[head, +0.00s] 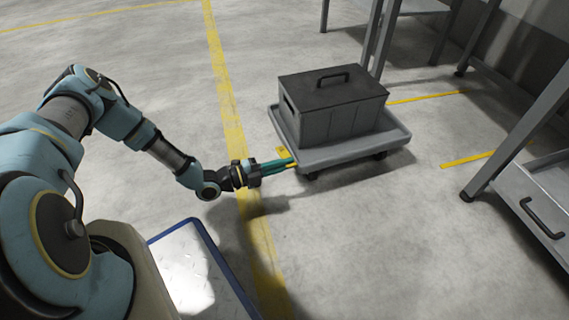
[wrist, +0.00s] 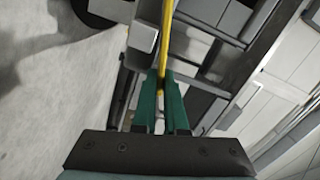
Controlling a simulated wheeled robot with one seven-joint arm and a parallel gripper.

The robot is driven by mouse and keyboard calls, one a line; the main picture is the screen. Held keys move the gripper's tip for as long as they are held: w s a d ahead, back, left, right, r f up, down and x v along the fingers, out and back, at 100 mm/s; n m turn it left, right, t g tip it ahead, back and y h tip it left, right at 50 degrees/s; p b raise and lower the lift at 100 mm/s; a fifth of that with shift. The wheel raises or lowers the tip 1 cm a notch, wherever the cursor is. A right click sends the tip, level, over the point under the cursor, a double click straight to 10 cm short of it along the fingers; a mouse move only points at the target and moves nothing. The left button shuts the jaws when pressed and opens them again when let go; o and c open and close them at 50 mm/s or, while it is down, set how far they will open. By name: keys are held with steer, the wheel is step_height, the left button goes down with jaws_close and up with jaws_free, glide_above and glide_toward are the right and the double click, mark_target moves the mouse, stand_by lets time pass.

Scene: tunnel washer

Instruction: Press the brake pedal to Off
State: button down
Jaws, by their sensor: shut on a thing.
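The brake pedal (head: 283,151) is a small yellow piece at the near left edge of a grey wheeled dolly (head: 345,154). My gripper (head: 291,162) reaches to that edge with its green fingers at the pedal. In the wrist view, the fingers (wrist: 161,92) are close together on a narrow yellow strip, the pedal (wrist: 167,45), which runs up away from them. The exact contact at the fingertips is small and partly hidden. I cannot tell from these views which position the pedal is in.
A lidded dark grey box (head: 333,105) with a top handle sits on the dolly. A metal bench with a drawer (head: 535,205) stands at the right, and table legs (head: 380,35) rise behind. Yellow lines (head: 228,105) mark the floor. Open floor lies left of the dolly.

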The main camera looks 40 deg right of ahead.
steer(key=shift+n, duration=0.3)
steer(key=shift+r, duration=0.1)
steer(key=c, duration=1)
jaws_free()
steer(key=shift+o, duration=0.2)
steer(key=shift+w+a, duration=0.1)
steer(key=p+v, duration=0.3)
steer(key=v, duration=0.7)
steer(key=shift+a, duration=0.3)
